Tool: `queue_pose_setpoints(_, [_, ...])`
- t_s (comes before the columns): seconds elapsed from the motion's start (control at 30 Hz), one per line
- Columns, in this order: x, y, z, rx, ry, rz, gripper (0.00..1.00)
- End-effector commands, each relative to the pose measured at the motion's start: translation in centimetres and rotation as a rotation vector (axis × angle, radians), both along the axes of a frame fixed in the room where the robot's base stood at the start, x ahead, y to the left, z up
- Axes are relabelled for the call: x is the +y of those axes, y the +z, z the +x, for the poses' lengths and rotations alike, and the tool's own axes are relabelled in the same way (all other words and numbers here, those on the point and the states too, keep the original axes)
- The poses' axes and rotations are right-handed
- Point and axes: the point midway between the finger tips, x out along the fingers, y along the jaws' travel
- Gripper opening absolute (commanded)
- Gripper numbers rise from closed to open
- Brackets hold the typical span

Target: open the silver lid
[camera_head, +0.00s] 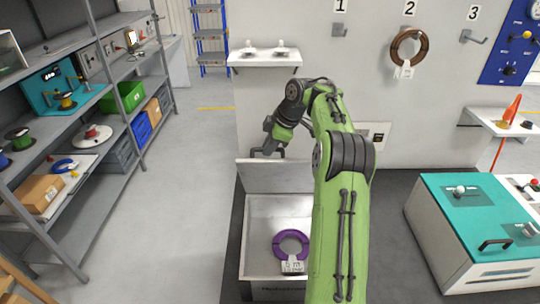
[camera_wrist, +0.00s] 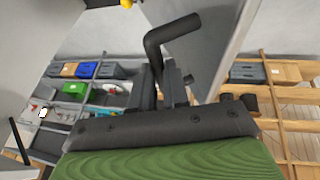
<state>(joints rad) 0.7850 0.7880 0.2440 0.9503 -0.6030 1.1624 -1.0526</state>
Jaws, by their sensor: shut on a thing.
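The silver lid (camera_head: 275,176) stands raised, close to upright, at the back of an open silver box (camera_head: 246,235). A purple ring (camera_head: 279,248) with a white tag lies inside the box. My gripper (camera_head: 266,152) is at the lid's top edge, partly hidden by my own wrist. In the wrist view my gripper (camera_wrist: 172,84) is shut on a bent dark handle (camera_wrist: 172,34), which joins the grey face of the lid (camera_wrist: 207,50). My green arm covers the right side of the box.
A white wall shelf (camera_head: 264,60) is above and behind the lid. Grey racks (camera_head: 128,150) with bins stand at left. A teal-topped cabinet (camera_head: 470,215) stands at right. A brown ring (camera_head: 393,52) hangs on the wall. Floor left of the box is clear.

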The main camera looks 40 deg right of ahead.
Motion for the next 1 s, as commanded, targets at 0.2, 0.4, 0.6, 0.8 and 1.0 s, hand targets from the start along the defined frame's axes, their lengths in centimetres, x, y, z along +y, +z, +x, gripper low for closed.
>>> queue_pose_setpoints(0.2, [-1.0,-0.2,1.2,0.012,-0.008,0.007,0.0])
queue_pose_setpoints(0.4, [-1.4,0.0,1.8,0.014,-0.006,0.008,0.0])
queue_pose_setpoints(0.6, [-1.5,0.0,1.9,0.018,-0.005,0.007,0.0])
queue_pose_setpoints(0.8, [-1.5,0.0,1.9,0.02,-0.004,0.008,0.0])
queue_pose_setpoints(1.0, [-1.5,-0.1,1.9,0.02,-0.004,0.008,0.24])
